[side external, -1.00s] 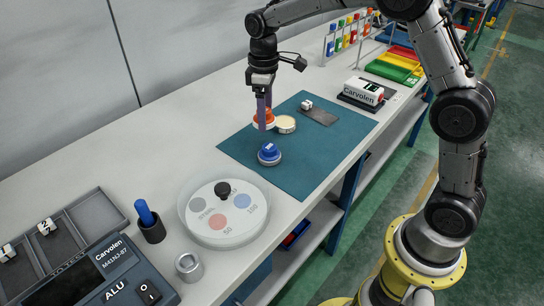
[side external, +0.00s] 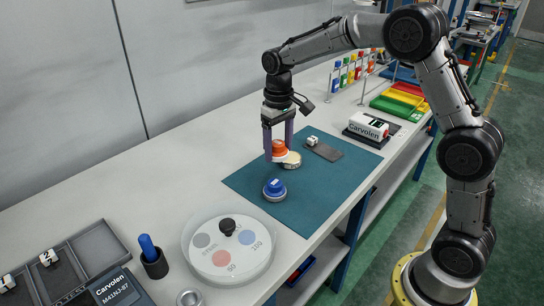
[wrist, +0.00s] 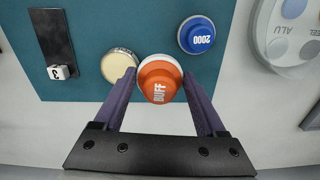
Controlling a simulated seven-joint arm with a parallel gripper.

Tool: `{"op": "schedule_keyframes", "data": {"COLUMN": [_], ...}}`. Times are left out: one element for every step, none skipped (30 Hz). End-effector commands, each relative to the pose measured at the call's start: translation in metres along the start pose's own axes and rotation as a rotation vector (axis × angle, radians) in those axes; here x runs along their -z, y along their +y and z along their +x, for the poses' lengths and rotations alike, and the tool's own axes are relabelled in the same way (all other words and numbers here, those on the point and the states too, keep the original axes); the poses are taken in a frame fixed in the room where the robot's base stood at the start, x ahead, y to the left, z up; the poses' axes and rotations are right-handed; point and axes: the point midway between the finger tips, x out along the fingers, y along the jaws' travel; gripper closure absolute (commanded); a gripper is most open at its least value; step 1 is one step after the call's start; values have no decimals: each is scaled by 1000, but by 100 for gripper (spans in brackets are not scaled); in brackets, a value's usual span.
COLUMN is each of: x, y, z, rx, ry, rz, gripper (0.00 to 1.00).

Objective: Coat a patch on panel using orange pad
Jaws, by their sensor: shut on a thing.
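The orange pad (side external: 279,147), marked BUFF, is between the two purple fingers of my gripper (side external: 280,154), which is shut on it. In the wrist view the orange pad (wrist: 157,76) has a pale rim underneath. I cannot tell whether its underside touches the mat. A cream round tin (wrist: 119,66) sits close beside it and is partly overlapped by it in the side view. A dark grey panel (side external: 328,152) lies farther back on the teal mat (side external: 315,186), with a small white numbered block (wrist: 60,72) at one end. No coated patch can be made out on it.
A blue pad (side external: 274,188) marked 2000 stands on the mat nearby. A round tray (side external: 228,247) with coloured discs and a black knob, and a cup with a blue marker (side external: 149,248), stand at front left. A Carvolen device (side external: 370,126) stands behind the mat.

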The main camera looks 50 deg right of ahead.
Motion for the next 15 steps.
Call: {"op": "schedule_keyframes", "data": {"x": [0, 0, -1, -2, -3, -5, -7, -9, -12, -14, -16, -19, -21, -22, -24], "y": [17, 26, 39, 49, 60, 75, 86, 97, 110, 120, 128, 138, 144, 150, 156], "z": [-2, -3, -4, -5, -7, -8, -9, -10, -11, -12, -13, -13, -14, -14, -14], "rx": [0, 1, 1, 1, 1, 2, 2, 2, 2, 2, 2, 2, 2, 2, 2], "ry": [0, 0, -1, 0, 1, 2, 3, 4, 5, 5, 6, 7, 8, 9, 10], "rz": [-3, -10, -12, -15, -11, -5, 4, 12, 29, 43, 59, 81, 96, 110, 124], "gripper": [71, 71, 71, 71, 71, 71, 71, 71, 71, 71, 71, 71, 71, 71, 71]}}
